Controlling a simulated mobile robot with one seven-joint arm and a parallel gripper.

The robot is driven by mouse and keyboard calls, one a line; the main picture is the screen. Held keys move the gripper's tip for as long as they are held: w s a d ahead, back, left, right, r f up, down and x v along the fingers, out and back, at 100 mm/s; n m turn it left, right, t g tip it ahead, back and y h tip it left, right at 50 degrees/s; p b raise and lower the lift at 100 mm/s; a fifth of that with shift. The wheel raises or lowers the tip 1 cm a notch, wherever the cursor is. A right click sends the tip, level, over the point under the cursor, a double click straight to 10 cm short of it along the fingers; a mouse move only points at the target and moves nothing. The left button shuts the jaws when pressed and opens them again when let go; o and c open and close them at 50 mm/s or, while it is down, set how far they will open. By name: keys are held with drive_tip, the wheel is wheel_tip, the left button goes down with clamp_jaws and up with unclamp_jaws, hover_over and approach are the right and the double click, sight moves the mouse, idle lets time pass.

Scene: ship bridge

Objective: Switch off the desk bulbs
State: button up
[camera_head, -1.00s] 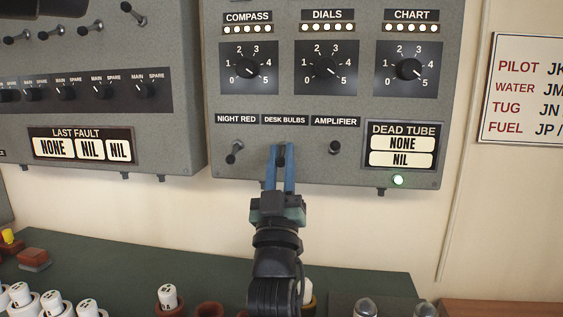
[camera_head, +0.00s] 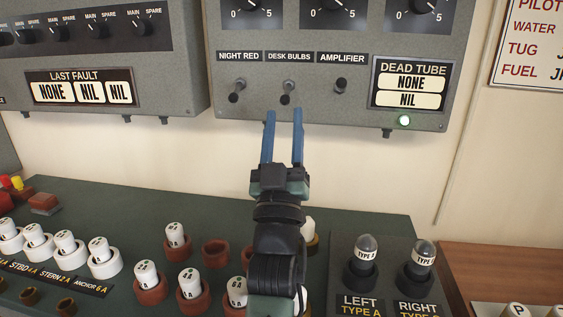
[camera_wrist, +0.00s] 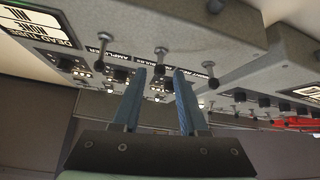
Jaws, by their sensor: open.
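The desk bulbs switch (camera_head: 286,97) is a small metal toggle with a dark knob under the DESK BULBS label on the grey wall panel. Its lever points down in the head view, much like the night red switch (camera_head: 236,94) on its left. The amplifier switch (camera_head: 341,85) on its right has its knob higher. My gripper (camera_head: 284,114) is open and empty just below the desk bulbs switch, blue fingers pointing up. In the wrist view, the desk bulbs toggle (camera_wrist: 160,62) shows beyond the gap between my fingertips (camera_wrist: 160,78).
Beneath my arm, a dark green desk (camera_head: 130,212) holds several white-capped plugs in sockets. Two glass-topped tubes (camera_head: 367,249) (camera_head: 423,255) stand at the right. Cream wall separates panel and desk.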

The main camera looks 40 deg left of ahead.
drive_tip(key=v, duration=0.7)
drive_tip(key=shift+s+b, duration=0.2)
drive_tip(key=shift+b, duration=0.1)
drive_tip(key=shift+d+f, duration=0.1)
drive_tip(key=shift+f, duration=0.05)
